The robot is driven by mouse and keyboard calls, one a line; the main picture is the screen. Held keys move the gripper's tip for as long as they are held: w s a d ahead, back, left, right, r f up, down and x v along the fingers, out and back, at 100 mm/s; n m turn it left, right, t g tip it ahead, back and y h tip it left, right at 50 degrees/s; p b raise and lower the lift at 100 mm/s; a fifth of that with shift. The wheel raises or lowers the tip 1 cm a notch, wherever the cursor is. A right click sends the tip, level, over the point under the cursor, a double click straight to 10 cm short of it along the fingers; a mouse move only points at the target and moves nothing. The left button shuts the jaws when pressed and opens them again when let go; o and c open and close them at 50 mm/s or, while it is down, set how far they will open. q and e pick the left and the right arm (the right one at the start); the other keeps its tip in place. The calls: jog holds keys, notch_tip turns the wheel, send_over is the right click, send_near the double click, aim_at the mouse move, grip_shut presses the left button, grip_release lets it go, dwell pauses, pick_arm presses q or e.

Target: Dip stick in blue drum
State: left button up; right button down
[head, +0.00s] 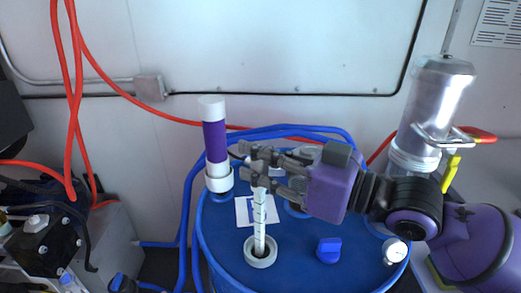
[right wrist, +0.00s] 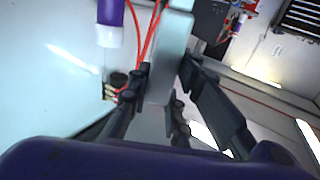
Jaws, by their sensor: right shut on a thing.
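The blue drum (head: 225,250) stands in the lower middle of the head view. A white stick (head: 259,222) with dark marks along it is upright over the drum top. Its lower end meets the dark hole of a white ring (head: 260,260) on the drum lid; how deep it reaches inside is hidden. My right gripper (head: 259,167) comes in from the right and is shut on the stick near its top. In the right wrist view the pale stick (right wrist: 170,60) shows between the fingers. My left gripper is not in view.
A purple and white cylinder (head: 215,140) stands upright at the drum's back left. A blue cap (head: 328,250) and a gauge (head: 395,251) sit on the lid. A metal and clear canister (head: 437,95) stands at right. Blue hoses (head: 187,210) run behind and left of the drum.

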jog(key=b, duration=0.2)
send_over(264, 210)
jog(key=shift+w+a+f, duration=0.1)
jog(key=shift+a+f, duration=0.1)
jog(key=shift+f, duration=1.05)
jog(key=shift+a+f, duration=0.15)
jog(key=shift+f, duration=1.1)
jog(key=shift+f+b, duration=0.45)
jog(key=shift+f, duration=0.75)
jog(key=shift+f+b, duration=0.9)
jog(key=shift+f, duration=1.3)
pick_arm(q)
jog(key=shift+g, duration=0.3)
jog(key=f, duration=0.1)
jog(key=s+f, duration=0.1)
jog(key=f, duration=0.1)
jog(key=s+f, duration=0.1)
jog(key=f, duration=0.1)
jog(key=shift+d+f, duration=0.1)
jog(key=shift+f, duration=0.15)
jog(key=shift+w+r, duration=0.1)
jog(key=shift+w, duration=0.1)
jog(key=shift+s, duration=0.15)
